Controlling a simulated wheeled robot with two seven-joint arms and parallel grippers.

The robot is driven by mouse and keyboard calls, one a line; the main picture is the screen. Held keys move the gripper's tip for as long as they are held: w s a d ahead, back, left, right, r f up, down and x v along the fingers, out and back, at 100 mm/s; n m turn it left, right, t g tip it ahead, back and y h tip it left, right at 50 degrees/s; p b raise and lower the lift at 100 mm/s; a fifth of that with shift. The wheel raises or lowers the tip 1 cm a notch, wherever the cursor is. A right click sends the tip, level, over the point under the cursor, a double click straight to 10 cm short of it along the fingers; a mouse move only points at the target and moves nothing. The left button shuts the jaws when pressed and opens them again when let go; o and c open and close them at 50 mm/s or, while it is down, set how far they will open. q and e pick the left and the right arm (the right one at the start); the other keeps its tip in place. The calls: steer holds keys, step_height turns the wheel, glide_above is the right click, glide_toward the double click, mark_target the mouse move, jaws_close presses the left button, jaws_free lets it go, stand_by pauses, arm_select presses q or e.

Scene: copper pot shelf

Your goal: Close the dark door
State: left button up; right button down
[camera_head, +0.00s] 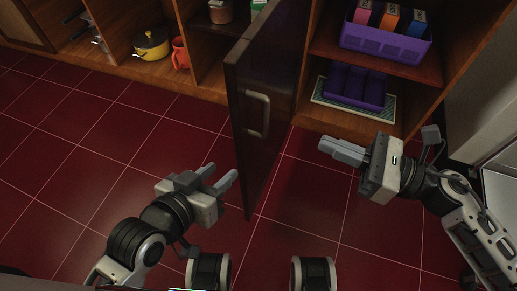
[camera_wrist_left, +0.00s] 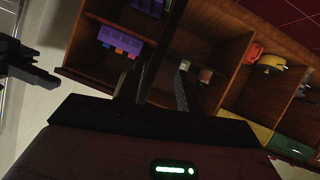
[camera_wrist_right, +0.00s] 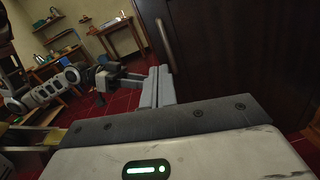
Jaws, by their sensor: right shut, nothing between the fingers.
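The dark door (camera_head: 280,85) stands open, jutting out from the cabinet toward me. The door and handle also show close up in the right wrist view (camera_wrist_right: 235,50). My left gripper (camera_head: 221,173) is open and empty, left of the door's near edge and apart from it. My right gripper (camera_head: 338,150) is shut and empty, on the handle side, to the right of the door. Its closed fingers point toward the door in the right wrist view (camera_wrist_right: 156,88).
A purple basket (camera_head: 385,42) with boxes is on the right shelf; a purple divided holder (camera_head: 353,87) is below. A yellow pot (camera_head: 151,45) and a red jug (camera_head: 180,53) stand in left compartments. The red tiled floor before the left compartments is clear.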

steer(key=f+n+g, duration=0.1)
steer(key=n, duration=0.1)
steer(key=p, duration=0.1)
glide_toward(242, 125)
steer(key=x, duration=0.7)
steer(key=shift+r, duration=0.1)
